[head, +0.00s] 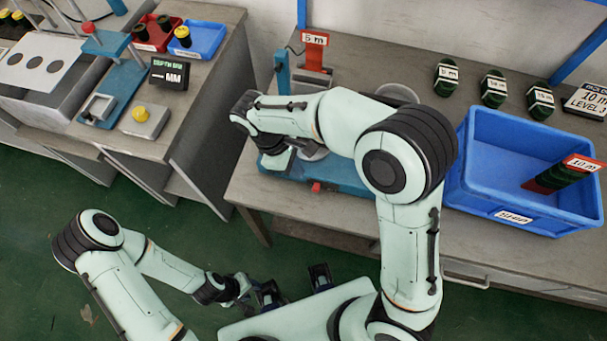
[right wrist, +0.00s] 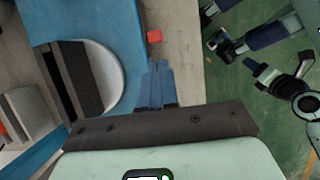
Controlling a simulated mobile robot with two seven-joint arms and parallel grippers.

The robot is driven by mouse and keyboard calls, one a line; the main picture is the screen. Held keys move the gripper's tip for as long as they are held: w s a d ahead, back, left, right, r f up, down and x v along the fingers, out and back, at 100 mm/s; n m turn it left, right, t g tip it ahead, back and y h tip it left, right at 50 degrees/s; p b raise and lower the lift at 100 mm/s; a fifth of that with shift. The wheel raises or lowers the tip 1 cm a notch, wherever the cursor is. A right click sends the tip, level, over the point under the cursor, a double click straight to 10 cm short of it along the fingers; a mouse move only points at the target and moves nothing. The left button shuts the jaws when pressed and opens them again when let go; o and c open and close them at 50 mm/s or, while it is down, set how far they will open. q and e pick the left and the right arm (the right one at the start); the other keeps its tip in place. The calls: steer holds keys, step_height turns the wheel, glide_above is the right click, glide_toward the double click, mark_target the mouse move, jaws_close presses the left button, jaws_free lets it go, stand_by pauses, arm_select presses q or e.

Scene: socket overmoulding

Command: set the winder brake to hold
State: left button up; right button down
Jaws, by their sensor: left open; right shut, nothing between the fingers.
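The winder has a blue base (head: 345,178) on the grey bench, largely hidden under my right arm. A small red block (head: 317,187), which may be its brake, sits at the base's front edge; it also shows in the right wrist view (right wrist: 154,36). I cannot tell its setting. My right gripper (right wrist: 158,66) has its blue fingers together and empty, just short of the red block in that picture. Whether they touch it is unclear. In the head view its fingertips are hidden by the arm. My left gripper (head: 295,286) is open and empty above the green floor, away from the bench.
A blue bin (head: 475,190) stands right of the winder, holding a dark green coil with a red 10 m tag (head: 581,163). Several green coils (head: 493,88) lie behind it. A red 5 m sign (head: 315,40) stands behind the winder. Another bench with a press is at left.

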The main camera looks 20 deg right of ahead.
mark_target(316, 187)
steer(key=w+a+r, duration=0.2)
steer(key=w+a, duration=0.1)
steer(key=a, duration=0.2)
steer(key=b+x, duration=0.1)
steer(key=x, duration=0.4)
steer(key=b+x, duration=0.1)
steer(key=x, duration=0.3)
steer(key=shift+d+f, duration=0.3)
steer(key=shift+d, duration=0.05)
steer(key=shift+s+d+r, duration=0.15)
steer(key=shift+s+d, duration=0.55)
steer(key=shift+d, duration=0.3)
steer(key=shift+s+d, duration=0.4)
steer(key=shift+d, duration=0.2)
steer(key=s+d, duration=0.1)
steer(key=d, duration=0.1)
steer(key=s+d, duration=0.1)
steer(key=shift+s+d+b, duration=0.3)
steer(key=shift+d+b, duration=0.05)
steer(key=shift+a, duration=0.1)
